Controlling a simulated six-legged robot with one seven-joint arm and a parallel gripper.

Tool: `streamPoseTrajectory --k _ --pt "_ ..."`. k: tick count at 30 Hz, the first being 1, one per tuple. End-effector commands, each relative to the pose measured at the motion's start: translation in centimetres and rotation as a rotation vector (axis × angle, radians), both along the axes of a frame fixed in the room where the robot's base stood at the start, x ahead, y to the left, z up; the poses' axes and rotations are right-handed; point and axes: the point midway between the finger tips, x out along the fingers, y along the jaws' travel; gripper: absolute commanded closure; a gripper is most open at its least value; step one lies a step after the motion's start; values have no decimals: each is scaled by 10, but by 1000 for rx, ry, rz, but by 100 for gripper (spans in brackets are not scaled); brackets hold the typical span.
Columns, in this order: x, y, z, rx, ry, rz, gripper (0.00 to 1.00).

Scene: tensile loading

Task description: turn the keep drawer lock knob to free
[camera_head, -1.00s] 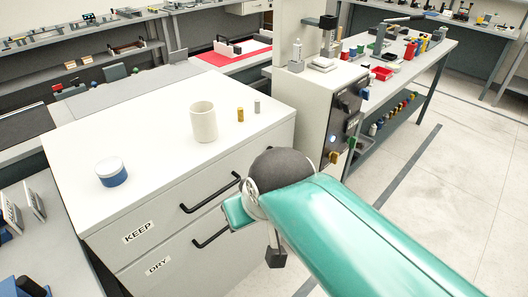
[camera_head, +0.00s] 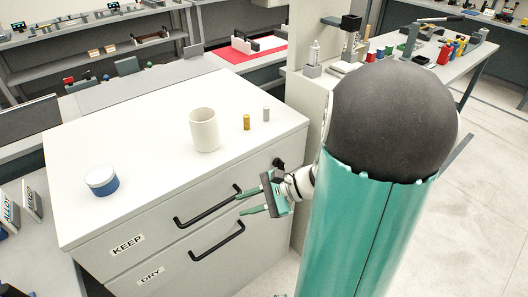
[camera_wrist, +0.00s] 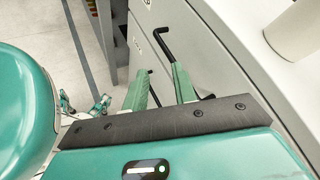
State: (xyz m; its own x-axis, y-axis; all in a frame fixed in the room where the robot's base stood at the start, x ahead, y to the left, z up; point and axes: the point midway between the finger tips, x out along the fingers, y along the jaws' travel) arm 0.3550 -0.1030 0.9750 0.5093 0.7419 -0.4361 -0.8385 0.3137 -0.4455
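The keep drawer (camera_head: 160,222) is the upper drawer of a white cabinet, with a KEEP label and a black bar handle (camera_head: 205,212). A small dark knob (camera_head: 279,163) sits at the upper right of its front, partly hidden behind my gripper's wrist; its setting cannot be read. My gripper (camera_head: 240,203) is in front of the drawer's right part, close to the handle's right end. Its two green fingers are apart with nothing between them. The wrist view shows the fingers (camera_wrist: 162,88) pointing along the cabinet front, with black handle parts (camera_wrist: 163,42) beyond them.
Below is the drawer labelled DRY (camera_head: 151,275) with its own black handle (camera_head: 218,241). On the cabinet top stand a white cup (camera_head: 204,130), a blue-and-white jar (camera_head: 101,181), a brass cylinder (camera_head: 246,122) and a grey cylinder (camera_head: 266,114). Open floor lies at the right.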

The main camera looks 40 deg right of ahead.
Motion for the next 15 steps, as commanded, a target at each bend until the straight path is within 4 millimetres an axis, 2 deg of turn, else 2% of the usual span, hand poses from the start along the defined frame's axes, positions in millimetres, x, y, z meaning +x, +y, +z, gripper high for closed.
streamPoseTrajectory --k 1,5,9,12,15 --pt "2 -23 -9 100 6 -121 73" --pt "1 -83 -28 329 -19 -426 73" --pt "-15 -149 -53 530 -74 -735 73" --pt "-31 -184 -68 624 -113 -895 73" --pt "-42 -204 -78 674 -140 -991 73"
